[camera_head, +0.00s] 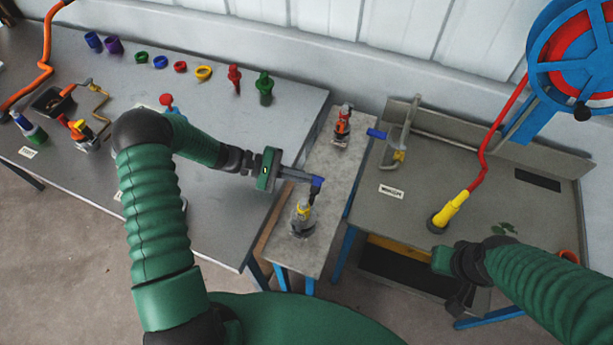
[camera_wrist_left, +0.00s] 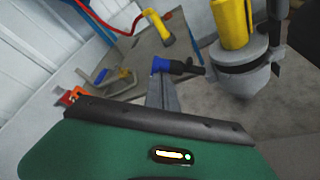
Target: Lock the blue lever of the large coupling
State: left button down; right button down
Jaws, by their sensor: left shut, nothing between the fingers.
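The large coupling (camera_head: 302,220), with a yellow upper part and a grey base, stands upright on the narrow middle table. It looms large at the upper right of the left wrist view (camera_wrist_left: 235,50). The blue lever (camera_head: 317,183) is at the top of it; in the left wrist view (camera_wrist_left: 160,65) it shows as a blue piece with a dark rod. My left gripper (camera_head: 312,179) is shut and empty, its fingertips at the blue lever, seemingly touching it. My right gripper (camera_head: 443,260) is low by the right table; its fingers cannot be made out.
A smaller red-orange coupling (camera_head: 343,125) stands farther back on the middle table (camera_head: 335,165). The right table holds a metal bracket with a blue handle (camera_head: 376,133) and a yellow nozzle (camera_head: 450,210) on a red hose. The left table (camera_head: 240,130) holds several coloured fittings.

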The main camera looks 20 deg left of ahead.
pick_arm(q)
jog(key=shift+r, duration=0.15)
jog(key=shift+s+a+r+m+t+h+b, duration=0.15)
jog(key=shift+s+r+m+t+h, duration=0.3)
jog(key=shift+s+m, duration=0.55)
jog(key=shift+s+d+r+m+t+h+b, duration=0.1)
jog(key=shift+s+r+m+t+h+b, duration=0.3)
jog(key=shift+m, duration=0.85)
jog(key=shift+s+a+r+m+t+h, duration=0.2)
jog(key=shift+s+r+m, duration=0.4)
jog(key=shift+s+m, duration=0.45)
jog(key=shift+d, duration=0.15)
